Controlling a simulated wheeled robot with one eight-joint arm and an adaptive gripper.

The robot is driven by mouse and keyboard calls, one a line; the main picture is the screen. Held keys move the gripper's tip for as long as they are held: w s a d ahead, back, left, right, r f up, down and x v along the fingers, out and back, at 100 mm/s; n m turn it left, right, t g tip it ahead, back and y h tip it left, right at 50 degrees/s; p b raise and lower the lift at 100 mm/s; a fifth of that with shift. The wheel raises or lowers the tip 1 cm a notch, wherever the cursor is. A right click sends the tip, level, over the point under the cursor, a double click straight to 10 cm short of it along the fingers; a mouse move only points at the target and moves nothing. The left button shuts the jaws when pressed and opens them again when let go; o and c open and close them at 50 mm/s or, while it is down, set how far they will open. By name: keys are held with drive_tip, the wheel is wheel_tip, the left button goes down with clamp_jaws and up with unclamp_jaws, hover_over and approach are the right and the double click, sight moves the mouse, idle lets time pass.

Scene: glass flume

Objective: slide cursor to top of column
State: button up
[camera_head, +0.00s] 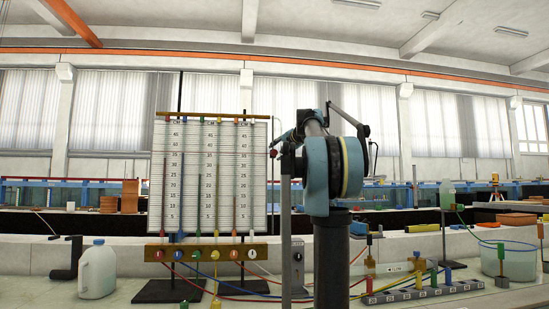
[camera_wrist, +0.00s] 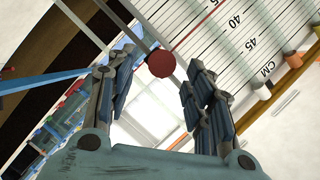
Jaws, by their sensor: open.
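The gauge board (camera_head: 210,140) stands upright left of centre in the head view, with coloured tubes and CM scales. A red round knob (camera_head: 273,154) shows at its right edge, about level with the 35 marks. In the wrist view the knob (camera_wrist: 161,63) sits between my open fingertips, with a visible gap on each side. A thin red line (camera_wrist: 200,23) runs from near it across the scale, below the 40 mark; it looks like the cursor's line. My gripper (camera_wrist: 158,70) is open and empty. In the head view my arm partly hides it.
A wooden top rail (camera_head: 212,116) with coloured fittings crosses the board's top. A wooden base bar (camera_head: 207,253) carries hoses. A white jug (camera_head: 97,270), a grey box (camera_head: 297,262) and a fitting rack (camera_head: 420,288) stand on the bench. A clear bucket (camera_head: 509,262) is at right.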

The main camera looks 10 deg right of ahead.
drive_tip(key=v, duration=0.6)
drive_tip(key=shift+s, duration=0.35)
drive_tip(key=shift+d+r, duration=0.1)
drive_tip(key=s+a+f+n+g, duration=0.25)
drive_tip(key=s+f, duration=0.45)
drive_tip(key=f, duration=0.4)
drive_tip(key=s+a+f+n+g, duration=0.15)
drive_tip(key=s+a+f, duration=0.35)
drive_tip(key=f, duration=0.6)
drive_tip(key=s+a+f+n+g, duration=0.2)
drive_tip(key=s+f+g, duration=0.1)
drive_tip(key=s+f, duration=0.65)
drive_tip(key=s+d+f+g+h, duration=0.1)
drive_tip(key=s+d+f+g, duration=0.1)
drive_tip(key=s+f, duration=0.6)
drive_tip(key=s+d+f+n+g+h, duration=0.1)
drive_tip(key=s+f, duration=0.7)
drive_tip(key=f, duration=0.9)
drive_tip(key=s+d+f+n+g+h, duration=0.1)
drive_tip(key=s+d+f+g+h, duration=0.1)
drive_tip(key=s+f, duration=0.6)
wheel_tip(320, 180, down, 6)
drive_tip(key=shift+s+d+r+g+h, duration=0.25)
drive_tip(key=shift+d+g+h, duration=0.05)
drive_tip(key=shift+h, duration=0.2)
